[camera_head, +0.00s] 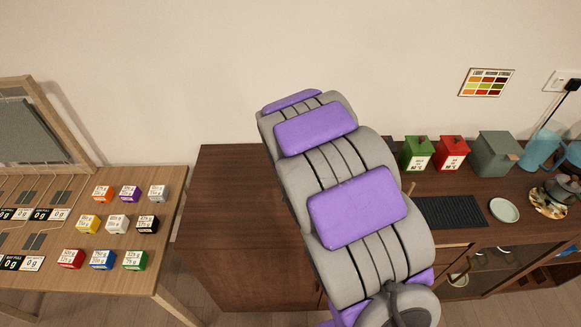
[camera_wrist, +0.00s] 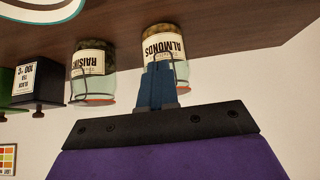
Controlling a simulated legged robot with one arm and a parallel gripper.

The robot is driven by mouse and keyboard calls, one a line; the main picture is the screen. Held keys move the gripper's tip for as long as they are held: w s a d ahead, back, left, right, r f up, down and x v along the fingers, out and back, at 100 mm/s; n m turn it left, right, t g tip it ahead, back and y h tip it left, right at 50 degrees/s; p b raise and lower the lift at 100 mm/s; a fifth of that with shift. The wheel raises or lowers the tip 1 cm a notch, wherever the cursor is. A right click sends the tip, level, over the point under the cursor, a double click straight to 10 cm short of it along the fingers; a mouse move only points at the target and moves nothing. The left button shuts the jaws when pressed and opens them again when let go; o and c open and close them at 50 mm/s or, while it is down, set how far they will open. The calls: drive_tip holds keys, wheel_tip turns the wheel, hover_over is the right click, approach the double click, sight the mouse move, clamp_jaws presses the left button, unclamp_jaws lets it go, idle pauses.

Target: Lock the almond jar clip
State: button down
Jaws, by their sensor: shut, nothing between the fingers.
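The almond jar (camera_wrist: 181,68) shows in the wrist view, which is upside down. It is a glass jar with a cream ALMONDS label and an orange-red ring near its lid end. It stands on the dark wood top. My gripper (camera_wrist: 156,66) has its blue fingers together in front of the jar, overlapping part of the label and glass. I cannot tell whether they touch it. The clip is too small and partly hidden to tell its state. In the head view my arm hides the jar and the gripper.
A raisins jar (camera_wrist: 94,60) stands beside the almond jar. A black tea box (camera_wrist: 39,83) is beyond it. In the head view, green (camera_head: 418,154) and red (camera_head: 452,153) boxes stand on the sideboard (camera_head: 228,180). A table (camera_head: 182,190) with small coloured boxes is at left.

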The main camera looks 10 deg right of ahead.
drive_tip(key=s+r+g, duration=0.3)
drive_tip(key=s+r, duration=0.2)
drive_tip(key=s, duration=0.9)
drive_tip(key=s+r+n+g+y+p, duration=0.1)
drive_tip(key=s+r+g, duration=0.2)
drive_tip(key=s, duration=1.1)
drive_tip(key=s+a+r+n+g, duration=0.1)
drive_tip(key=s+r+g, duration=0.2)
drive_tip(key=s+r, duration=0.5)
drive_tip(key=s, duration=0.7)
drive_tip(key=shift+p, duration=0.4)
